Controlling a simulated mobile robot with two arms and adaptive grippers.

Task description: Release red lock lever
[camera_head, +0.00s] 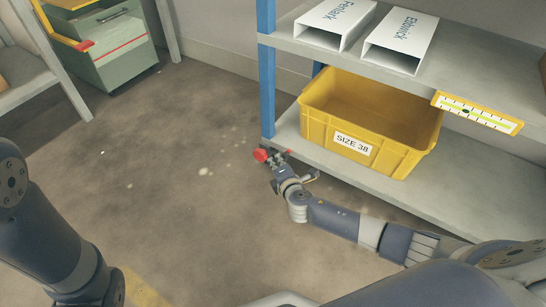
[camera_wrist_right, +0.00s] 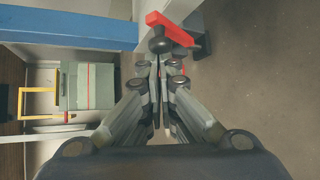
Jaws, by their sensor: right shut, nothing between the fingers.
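The red lock lever (camera_head: 262,155) shows as a small red shape by the foot of the blue shelf post. In the right wrist view the lever's red bar (camera_wrist_right: 172,28) lies just beyond my fingertips, with a dark round knob (camera_wrist_right: 160,43) near it. My right gripper (camera_head: 274,163) reaches in low from the right, its tip at the lever. In its wrist view the right gripper (camera_wrist_right: 160,66) has its fingers together and empty. I cannot tell whether the tips touch the knob. My left gripper is out of view.
The shelf's blue post (camera_head: 267,70) stands close behind my right gripper. A yellow bin (camera_head: 415,145) labelled SIZE 38 sits on the lower shelf (camera_head: 455,195). White boxes (camera_head: 402,42) lie above. A green cabinet (camera_head: 122,62) stands at back left. Floor between is clear.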

